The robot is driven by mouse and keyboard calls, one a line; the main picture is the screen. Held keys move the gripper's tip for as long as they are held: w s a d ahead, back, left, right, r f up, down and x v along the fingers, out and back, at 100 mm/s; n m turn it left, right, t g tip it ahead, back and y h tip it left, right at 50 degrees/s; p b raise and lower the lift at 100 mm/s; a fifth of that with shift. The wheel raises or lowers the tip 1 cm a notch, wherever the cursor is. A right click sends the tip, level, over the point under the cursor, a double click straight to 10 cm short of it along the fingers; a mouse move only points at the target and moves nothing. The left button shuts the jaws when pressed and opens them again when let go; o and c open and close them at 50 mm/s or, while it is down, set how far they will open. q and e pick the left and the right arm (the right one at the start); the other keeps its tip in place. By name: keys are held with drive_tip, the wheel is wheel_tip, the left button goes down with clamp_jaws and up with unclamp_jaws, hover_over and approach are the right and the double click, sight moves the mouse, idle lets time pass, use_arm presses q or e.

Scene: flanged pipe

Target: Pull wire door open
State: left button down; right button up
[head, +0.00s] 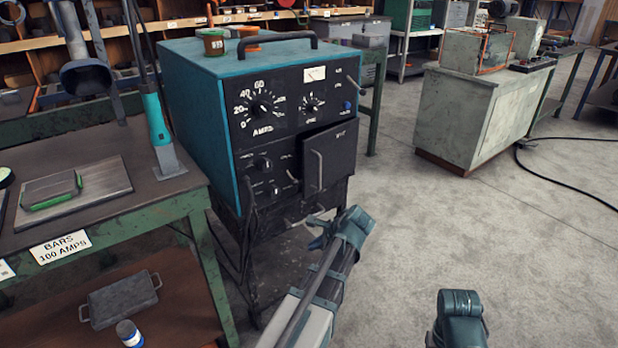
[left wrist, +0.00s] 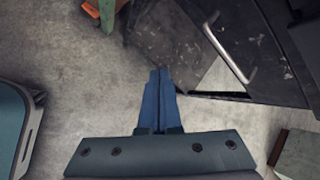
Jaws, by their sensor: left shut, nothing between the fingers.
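The welder (head: 196,120) is a teal box with a black front. Its wire door (head: 336,160) is a dark panel at the lower right of that front, with a pale upright bar handle (head: 317,172).
A green-framed bench (head: 130,222) with a torch (head: 158,125) stands close on the left. A grey cabinet (head: 485,115) stands at the back right, with a black cable (head: 565,172) on the floor. The concrete floor (head: 430,230) right of the welder is clear.

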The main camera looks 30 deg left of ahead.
use_arm(q)
wheel_tip(320, 180, down, 4)
drive_tip(key=n+h, duration=0.4)
drive_tip(key=n, duration=0.1)
drive_tip(key=n+t+h, duration=1.2)
drive_tip(key=n+t, duration=0.2)
drive_tip(key=n, duration=0.6)
approach(307, 175)
drive_tip(key=w+d, duration=0.2)
drive_tip(key=w+d+r, duration=0.1)
drive_tip(key=w+d, duration=0.2)
drive_tip(key=w, duration=0.1)
drive_tip(key=shift+w+d+r, duration=0.3)
drive_tip(key=shift+w+d, duration=0.05)
drive_tip(key=shift+d, duration=0.05)
drive_tip(key=shift+d, duration=0.1)
